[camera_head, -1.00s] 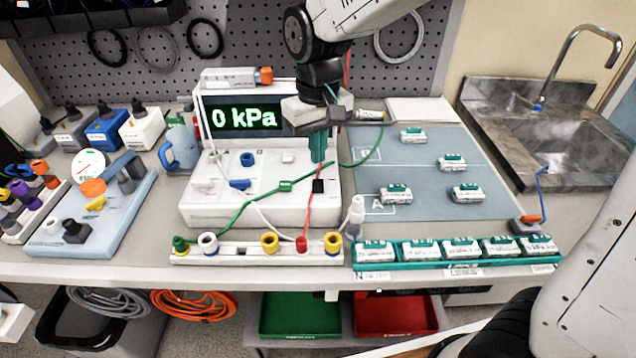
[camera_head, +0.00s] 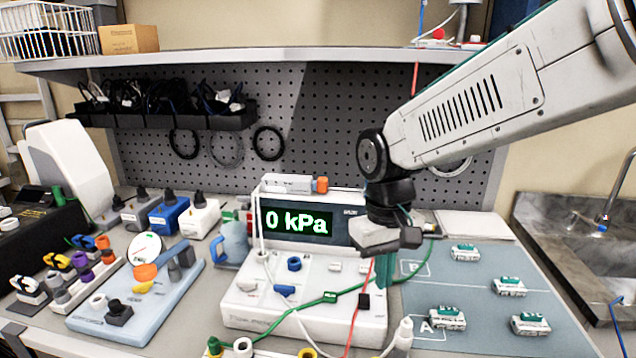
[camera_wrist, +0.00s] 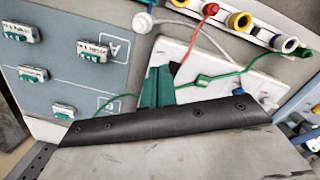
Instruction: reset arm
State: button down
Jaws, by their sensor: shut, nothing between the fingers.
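My gripper (camera_head: 392,272) has teal fingers pressed together, with nothing between them. It hangs pointing down over the right side of the white pump console (camera_head: 262,318), whose display (camera_head: 296,222) reads 0 kPa. In the wrist view the fingers (camera_wrist: 158,84) show close together over the console's edge, beside the blue-grey mat (camera_wrist: 68,62). A green tube (camera_head: 398,283) and a red tube (camera_head: 356,318) run close by the fingers; I cannot tell whether they touch them.
Several small white-and-teal modules (camera_head: 447,318) lie on the mat at right. A sink (camera_head: 585,250) is at the far right. A light blue board (camera_head: 90,318) with fittings and a blue jug (camera_head: 232,243) stand at left. A shelf (camera_head: 250,58) spans above the pegboard.

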jog(key=s+d+r+m+t, duration=0.1)
jog(key=s+d+r+m, duration=0.1)
jog(key=s+d, duration=0.5)
jog(key=s+d+r+m+t, duration=0.1)
jog(key=s+d+r, duration=0.1)
jog(key=s+d, duration=0.5)
jog(key=s, duration=0.3)
jog(key=shift+s+r+m, duration=0.4)
dwell(0.8)
